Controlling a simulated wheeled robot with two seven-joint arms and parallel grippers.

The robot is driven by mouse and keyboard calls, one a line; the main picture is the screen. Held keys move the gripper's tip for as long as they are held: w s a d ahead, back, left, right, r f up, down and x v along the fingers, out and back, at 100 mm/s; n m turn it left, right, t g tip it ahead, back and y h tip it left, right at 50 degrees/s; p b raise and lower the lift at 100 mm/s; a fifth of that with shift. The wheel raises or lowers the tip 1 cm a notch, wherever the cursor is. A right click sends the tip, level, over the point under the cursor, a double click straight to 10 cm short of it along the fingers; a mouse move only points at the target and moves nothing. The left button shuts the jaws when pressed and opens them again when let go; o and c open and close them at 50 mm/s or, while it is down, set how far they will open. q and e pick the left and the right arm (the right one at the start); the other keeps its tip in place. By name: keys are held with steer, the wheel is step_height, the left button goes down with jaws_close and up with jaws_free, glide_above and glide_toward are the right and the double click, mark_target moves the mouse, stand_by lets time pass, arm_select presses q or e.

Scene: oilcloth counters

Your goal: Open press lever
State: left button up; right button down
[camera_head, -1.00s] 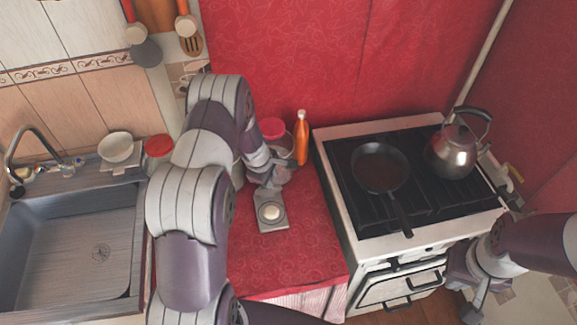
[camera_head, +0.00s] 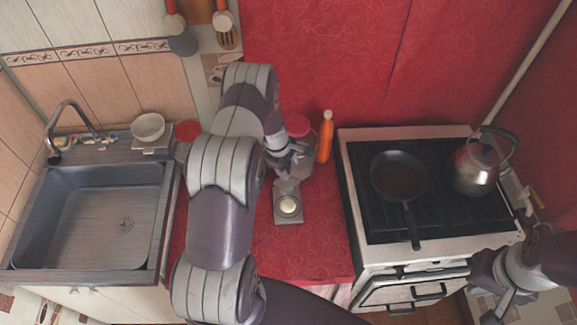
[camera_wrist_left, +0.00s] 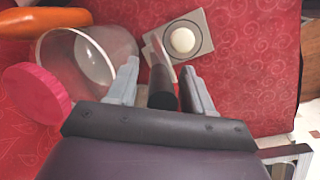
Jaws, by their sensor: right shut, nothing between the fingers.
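The press is a small grey square base (camera_head: 288,216) with a round white pad (camera_head: 288,204), on the red oilcloth counter. The base (camera_wrist_left: 204,20) and pad (camera_wrist_left: 183,40) also show in the left wrist view. A lever with a thick dark handle (camera_wrist_left: 162,90) stands raised at the near edge of the base there. My left gripper (camera_wrist_left: 160,82) is open, with a finger on each side of this handle and narrow gaps visible. In the head view my left gripper (camera_head: 290,165) is behind the pad. My right gripper (camera_head: 497,300) is shut and empty, low in front of the stove.
A clear jar (camera_wrist_left: 85,58) with a pink lid (camera_wrist_left: 36,92) and an orange bottle (camera_head: 325,138) stand close to my left gripper. The stove (camera_head: 440,250) holds a pan (camera_head: 398,177) and kettle (camera_head: 475,170). The sink (camera_head: 95,215) is left. The front counter is clear.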

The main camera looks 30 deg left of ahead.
arm_select(q)
steer(key=shift+a+r, duration=0.1)
steer(key=shift+r, duration=0.25)
steer(key=b+v, duration=0.3)
steer(key=v, duration=0.9)
steer(key=shift+b, duration=0.35)
steer(key=shift+f, duration=0.1)
